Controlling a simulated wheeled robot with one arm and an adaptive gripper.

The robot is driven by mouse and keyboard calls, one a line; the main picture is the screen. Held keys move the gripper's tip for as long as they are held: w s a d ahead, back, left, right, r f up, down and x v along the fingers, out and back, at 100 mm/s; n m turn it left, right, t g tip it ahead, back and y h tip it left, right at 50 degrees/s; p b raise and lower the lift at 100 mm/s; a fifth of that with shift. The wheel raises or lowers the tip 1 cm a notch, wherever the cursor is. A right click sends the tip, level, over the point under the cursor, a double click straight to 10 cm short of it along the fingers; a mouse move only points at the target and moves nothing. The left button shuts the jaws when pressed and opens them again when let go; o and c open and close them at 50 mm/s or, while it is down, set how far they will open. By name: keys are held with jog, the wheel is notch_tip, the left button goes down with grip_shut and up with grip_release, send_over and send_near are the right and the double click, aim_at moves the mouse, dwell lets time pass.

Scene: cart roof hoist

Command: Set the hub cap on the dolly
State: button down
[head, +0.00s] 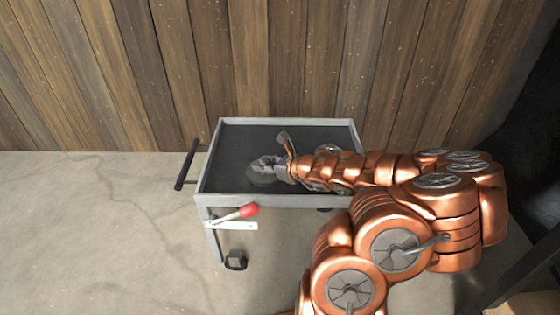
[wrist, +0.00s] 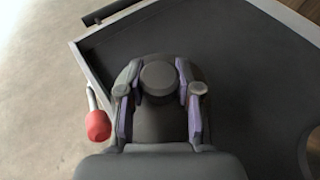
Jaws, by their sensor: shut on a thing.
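The dolly (head: 228,203) is a grey cart with a rimmed, dark-floored tray; its rim also shows in the wrist view (wrist: 92,62). The hub cap (head: 261,181) is a dark grey round piece with a knob (wrist: 158,77) on top. My gripper (head: 272,162) is over the left-middle part of the tray, shut on the knob, with a purple-edged finger on either side in the wrist view (wrist: 158,92). The hub cap is within the tray's outline. I cannot tell whether it touches the tray floor. My gripper hides part of it.
A lever with a red knob (head: 249,210) stands at the dolly's front left side. A black push handle (head: 186,165) sticks out on the left. A plank wall (head: 180,70) is close behind. Concrete floor (head: 90,230) is free at the left.

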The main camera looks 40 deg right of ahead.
jog(key=shift+w+d+f, duration=0.1)
jog(key=shift+w+f, duration=0.35)
jog(key=shift+w, duration=0.3)
jog(key=b, duration=0.2)
send_over(250, 157)
jog(key=s, duration=0.1)
jog(key=shift+s+f, duration=0.1)
jog(key=shift+f, duration=0.6)
jog(key=shift+w, duration=0.75)
jog(key=shift+f+b, duration=0.9)
jog(key=shift+f, duration=0.9)
jog(key=shift+r, duration=0.1)
jog(key=c, duration=0.8)
grip_release()
